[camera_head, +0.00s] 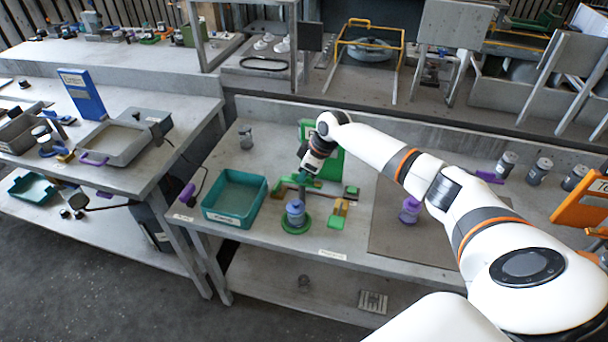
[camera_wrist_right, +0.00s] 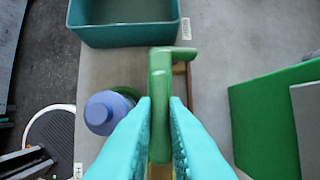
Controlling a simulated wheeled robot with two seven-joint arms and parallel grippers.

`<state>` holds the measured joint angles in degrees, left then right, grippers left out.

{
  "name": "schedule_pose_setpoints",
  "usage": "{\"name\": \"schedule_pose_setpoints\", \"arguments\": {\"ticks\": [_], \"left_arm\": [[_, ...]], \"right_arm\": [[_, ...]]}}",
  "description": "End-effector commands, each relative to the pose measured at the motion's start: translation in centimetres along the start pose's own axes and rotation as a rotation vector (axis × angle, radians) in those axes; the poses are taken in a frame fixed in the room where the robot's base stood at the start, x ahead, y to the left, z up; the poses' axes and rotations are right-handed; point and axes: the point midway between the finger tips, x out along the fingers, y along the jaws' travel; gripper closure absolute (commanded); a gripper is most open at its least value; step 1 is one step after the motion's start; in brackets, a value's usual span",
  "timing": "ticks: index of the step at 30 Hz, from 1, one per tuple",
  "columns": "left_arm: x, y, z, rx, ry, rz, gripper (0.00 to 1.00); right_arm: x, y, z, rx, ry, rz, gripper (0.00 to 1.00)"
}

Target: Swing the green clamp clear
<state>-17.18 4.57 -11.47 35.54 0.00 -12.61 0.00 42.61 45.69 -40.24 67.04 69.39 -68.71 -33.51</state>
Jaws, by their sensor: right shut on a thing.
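The green clamp shows in the right wrist view as an L-shaped green bar (camera_wrist_right: 161,88), its short arm pointing right at the top. My right gripper (camera_wrist_right: 160,108) has its two teal fingers shut on the bar, one on each side. In the head view my right gripper (camera_head: 303,180) reaches down over the workbench, and its fingers are small there. A blue-purple cylinder (camera_head: 295,212) stands upright on a green ring base just below the gripper; it also shows left of the fingers in the wrist view (camera_wrist_right: 107,112). My left gripper is out of view.
A teal bin (camera_head: 235,222) stands left of the cylinder. A green upright panel (camera_head: 333,163) stands behind my gripper. A small green block (camera_head: 336,223) lies right of the cylinder. A purple-topped part (camera_head: 410,208) stands on a grey mat further right.

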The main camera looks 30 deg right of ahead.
Motion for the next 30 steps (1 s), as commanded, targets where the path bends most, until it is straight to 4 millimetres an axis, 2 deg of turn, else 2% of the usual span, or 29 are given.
{"name": "schedule_pose_setpoints", "arguments": {"ticks": [14,15,18,26,30], "left_arm": [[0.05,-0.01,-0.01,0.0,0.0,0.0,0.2],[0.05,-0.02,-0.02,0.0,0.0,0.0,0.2],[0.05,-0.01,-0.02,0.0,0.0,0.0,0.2],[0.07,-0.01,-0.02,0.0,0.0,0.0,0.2],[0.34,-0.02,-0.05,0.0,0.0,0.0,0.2]], "right_arm": [[-0.08,-0.07,0.03,-0.011,0.0,0.003,1.0],[-0.08,-0.07,0.03,-0.011,0.0,0.003,0.82],[-0.07,-0.06,0.02,-0.011,0.0,0.003,0.66],[-0.06,-0.04,0.0,-0.011,0.001,0.004,0.66],[-0.89,-0.11,-0.02,-0.011,-0.001,0.002,0.66]]}}
